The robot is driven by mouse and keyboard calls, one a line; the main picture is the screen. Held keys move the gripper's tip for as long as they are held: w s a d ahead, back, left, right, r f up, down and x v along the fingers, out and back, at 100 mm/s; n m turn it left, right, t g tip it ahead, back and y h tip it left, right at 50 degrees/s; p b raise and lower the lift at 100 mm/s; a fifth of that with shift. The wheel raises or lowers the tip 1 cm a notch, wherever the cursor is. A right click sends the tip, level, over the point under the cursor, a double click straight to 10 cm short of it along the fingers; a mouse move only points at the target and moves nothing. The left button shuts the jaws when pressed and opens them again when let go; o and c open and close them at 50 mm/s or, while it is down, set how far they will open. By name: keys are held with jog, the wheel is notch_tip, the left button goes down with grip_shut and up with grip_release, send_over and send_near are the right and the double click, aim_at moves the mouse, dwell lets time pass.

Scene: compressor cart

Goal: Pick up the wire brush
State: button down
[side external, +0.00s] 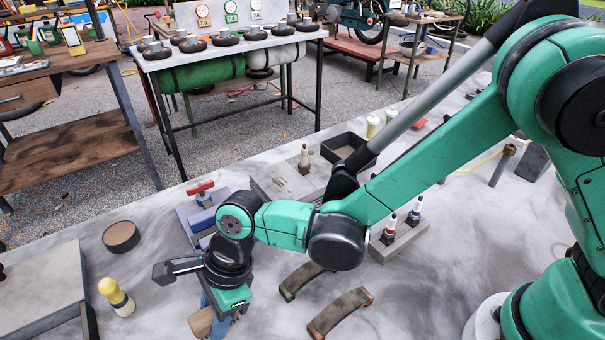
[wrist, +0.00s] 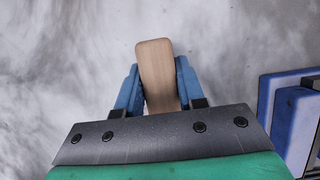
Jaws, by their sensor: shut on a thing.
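My gripper (side external: 218,326) is at the lower left of the side external view, pointing down at the grey worktop. In the wrist view its blue fingers (wrist: 158,78) are shut on both sides of a wooden piece, which looks like the handle of the wire brush (wrist: 155,60). Part of the same wooden piece shows beside the fingers in the side external view (side external: 201,322). The bristles are hidden in both views. I cannot tell whether the brush touches the worktop.
A blue vise (side external: 197,213) stands behind my gripper. Two curved brake shoes (side external: 341,312) lie to the right. A yellow-topped tool (side external: 116,296) and a round brown tin (side external: 121,237) are to the left. A grey block with spark plugs (side external: 400,240) and a dark tray (side external: 345,152) are farther right.

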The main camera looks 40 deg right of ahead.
jog(key=shift+r, duration=0.15)
notch_tip(320, 180, up, 20)
dwell(0.4)
